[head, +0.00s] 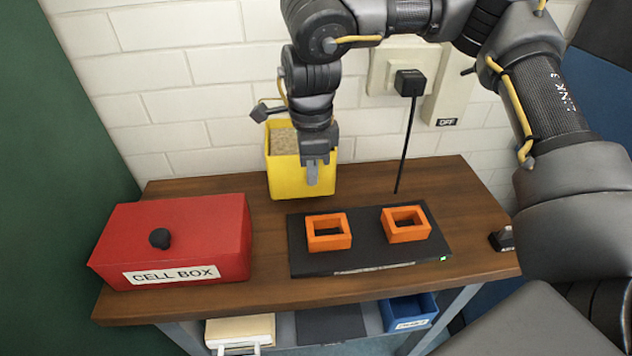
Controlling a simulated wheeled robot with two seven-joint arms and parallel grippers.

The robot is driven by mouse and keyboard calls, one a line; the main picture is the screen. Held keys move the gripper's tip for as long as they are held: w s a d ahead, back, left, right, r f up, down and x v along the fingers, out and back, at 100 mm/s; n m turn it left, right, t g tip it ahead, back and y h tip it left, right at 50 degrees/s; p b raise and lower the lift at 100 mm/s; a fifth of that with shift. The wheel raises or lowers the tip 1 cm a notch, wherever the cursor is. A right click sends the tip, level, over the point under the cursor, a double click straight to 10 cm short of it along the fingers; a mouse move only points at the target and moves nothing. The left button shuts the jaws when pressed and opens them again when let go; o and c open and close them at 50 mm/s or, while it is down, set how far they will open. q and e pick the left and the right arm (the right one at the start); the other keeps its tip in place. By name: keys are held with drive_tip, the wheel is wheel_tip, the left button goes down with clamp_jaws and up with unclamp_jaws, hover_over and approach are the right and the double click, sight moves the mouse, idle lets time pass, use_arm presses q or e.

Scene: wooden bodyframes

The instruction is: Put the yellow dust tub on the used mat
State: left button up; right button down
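The yellow dust tub (284,180) stands upright at the back of the wooden bench, near the brick wall. It is filled with tan, grainy dust. My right gripper (312,174) points down at the tub's front right side, and one finger shows in front of the yellow wall. Whether the other finger is behind that wall is hidden, so I cannot tell if it grips the tub. A plain dark mat (330,326) lies on the lower shelf, partly cut off by the frame; I see no label on it. My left gripper is out of view.
A red cell box (190,235) fills the bench's left. A black pad (350,258) with two orange frames (328,231) sits front right of the tub. A black cable hangs from the wall plug (409,83). The shelf holds a cream item (240,330) and blue bin (408,312).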

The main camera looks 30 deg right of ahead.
sight(316, 192)
drive_tip(key=shift+d+f, duration=0.15)
drive_tip(key=shift+f, duration=0.15)
drive_tip(key=shift+d+f, duration=0.15)
drive_tip(key=shift+f, duration=0.1)
drive_tip(key=f, duration=0.3)
drive_tip(key=shift+w+d+f, duration=0.2)
drive_tip(key=shift+s+r, duration=0.1)
drive_tip(key=c, duration=2)
unclamp_jaws()
drive_tip(key=shift+f, duration=0.2)
drive_tip(key=o, duration=0.4)
